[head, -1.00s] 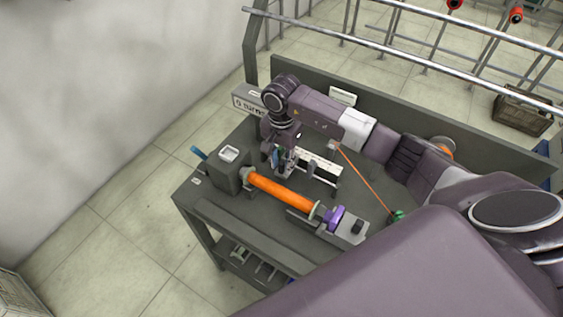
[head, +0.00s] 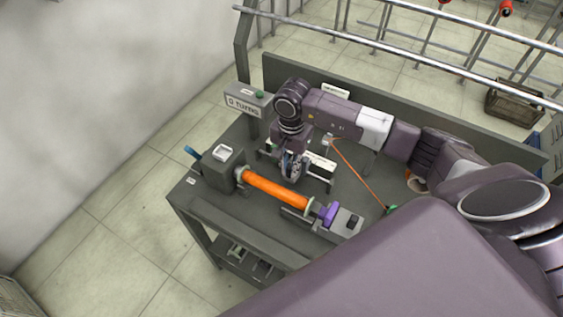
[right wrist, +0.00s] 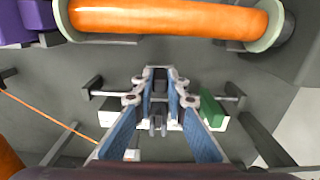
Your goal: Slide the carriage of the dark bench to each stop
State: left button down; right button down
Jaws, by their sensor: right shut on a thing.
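The dark bench (head: 215,190) stands in the middle of the head view. An orange bobbin (head: 275,190) lies along its front between a grey headstock box and a purple collar. Behind it runs a rail with a white strip (head: 318,161). My right gripper (head: 292,172) reaches down at this rail, behind the bobbin. In the right wrist view my right gripper (right wrist: 158,98) is shut on a small grey part, seemingly the carriage (right wrist: 158,76); the fingers hide much of it. The strip shows on both sides of the fingers, with a green part (right wrist: 211,108) at right. My left gripper is out of view.
A grey box with a counter sign (head: 243,104) stands at the bench's back left. An orange thread (head: 360,173) runs from a small guide to a green piece (head: 392,210) at right. A low back panel (head: 440,130) closes the bench's rear.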

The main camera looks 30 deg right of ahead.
jog(key=shift+w, duration=0.1)
jog(key=c, duration=1.9)
grip_release()
jog(key=shift+c, duration=0.2)
notch_tip(320, 180, up, 12)
